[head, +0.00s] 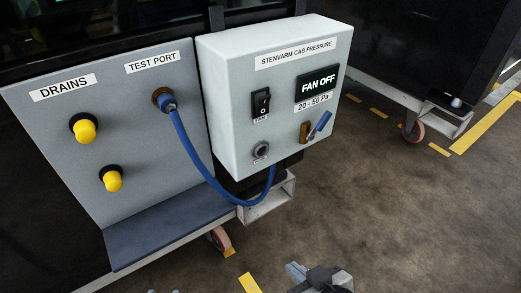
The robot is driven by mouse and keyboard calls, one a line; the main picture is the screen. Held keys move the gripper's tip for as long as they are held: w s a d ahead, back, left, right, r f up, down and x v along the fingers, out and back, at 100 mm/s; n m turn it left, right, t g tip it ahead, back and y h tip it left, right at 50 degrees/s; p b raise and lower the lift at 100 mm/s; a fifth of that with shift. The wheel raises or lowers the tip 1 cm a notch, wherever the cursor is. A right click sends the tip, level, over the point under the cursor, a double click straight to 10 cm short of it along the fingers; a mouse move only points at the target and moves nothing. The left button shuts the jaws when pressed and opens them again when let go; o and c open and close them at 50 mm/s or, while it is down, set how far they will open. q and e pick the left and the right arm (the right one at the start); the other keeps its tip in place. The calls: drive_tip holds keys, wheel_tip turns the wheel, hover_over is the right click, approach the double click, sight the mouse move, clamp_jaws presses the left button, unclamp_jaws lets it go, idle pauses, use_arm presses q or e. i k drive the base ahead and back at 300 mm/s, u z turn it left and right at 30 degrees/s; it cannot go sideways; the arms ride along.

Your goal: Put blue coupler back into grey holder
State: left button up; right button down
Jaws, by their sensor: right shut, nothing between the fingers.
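The blue coupler (168,103) sits in the brass test port on the grey panel at left. Its blue hose (196,160) hangs in a loop and runs up to the underside of the pressure box. The grey holder (261,149) is a round dark-centred socket low on the front of the box, with nothing in it. My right gripper (296,271) is at the bottom edge, shut and empty, well below the box and apart from the coupler. Small grey tips at the bottom edge look like my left gripper (164,291); the rest is cut off.
The pressure box (228,95) has a fan switch (261,102), a display (319,84) reading FAN OFF and a blue-handled valve (320,123). Two yellow drain caps (85,131) stick out at left. A ledge (165,228) runs below the panel.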

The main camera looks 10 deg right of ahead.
sight(167, 103)
drive_tip(key=z, duration=2.4)
drive_tip(key=i, duration=1.8)
drive_tip(key=u, duration=3.25)
